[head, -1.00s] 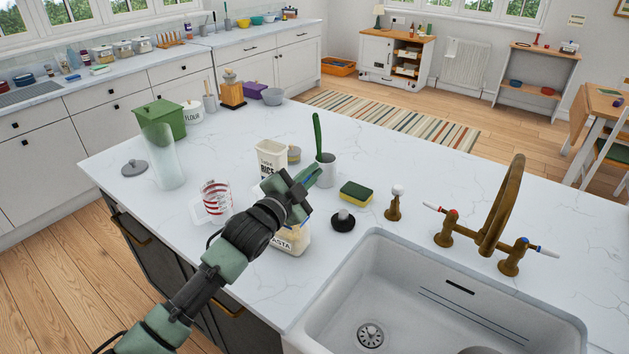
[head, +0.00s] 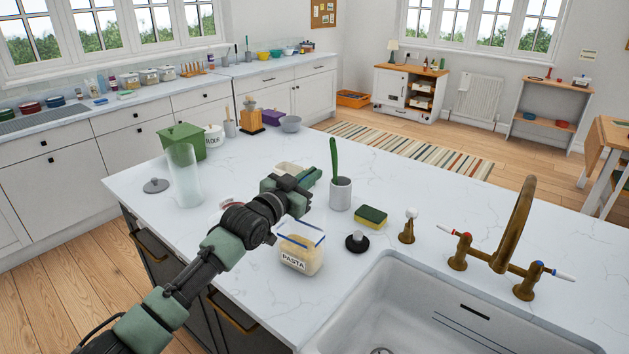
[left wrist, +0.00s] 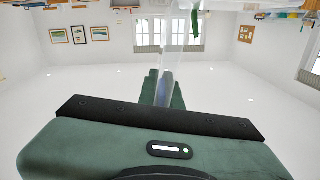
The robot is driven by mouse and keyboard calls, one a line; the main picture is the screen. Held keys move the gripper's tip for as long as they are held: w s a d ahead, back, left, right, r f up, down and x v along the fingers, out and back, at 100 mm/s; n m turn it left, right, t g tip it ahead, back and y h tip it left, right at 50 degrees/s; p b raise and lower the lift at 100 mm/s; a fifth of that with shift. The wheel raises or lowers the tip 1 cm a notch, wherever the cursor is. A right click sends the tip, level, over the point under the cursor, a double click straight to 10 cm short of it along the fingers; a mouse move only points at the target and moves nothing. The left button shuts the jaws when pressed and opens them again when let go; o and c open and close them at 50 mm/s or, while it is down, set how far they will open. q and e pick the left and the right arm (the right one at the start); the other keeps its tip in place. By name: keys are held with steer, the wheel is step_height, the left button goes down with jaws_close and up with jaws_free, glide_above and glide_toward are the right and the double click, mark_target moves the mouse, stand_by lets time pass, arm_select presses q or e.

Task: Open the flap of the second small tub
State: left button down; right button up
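A small clear tub labelled PASTA (head: 301,252), with a blue rim, stands upright on the island left of the sink. A pale tub (head: 287,169) behind it is mostly hidden by my left gripper (head: 308,179). The gripper is above and behind the PASTA tub, fingers pointing away to the right. My right gripper is not in view.
A utensil crock (head: 340,193), a sponge (head: 370,217) and a black stopper (head: 357,242) stand to the right, before the sink (head: 400,285). A measuring jug (head: 230,202) is mostly behind my arm. A tall clear cylinder (head: 184,176) stands left.

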arm_select(q)
steer(key=shift+a+f, duration=0.1)
stand_by(0.4)
steer(key=c, duration=1.6)
jaws_free()
steer(key=shift+w, duration=0.1)
steer(key=b+v, duration=0.2)
steer(key=v, duration=0.4)
steer(key=shift+s+a+f, duration=0.1)
steer(key=shift+s+a, duration=0.4)
steer(key=shift+s, duration=0.25)
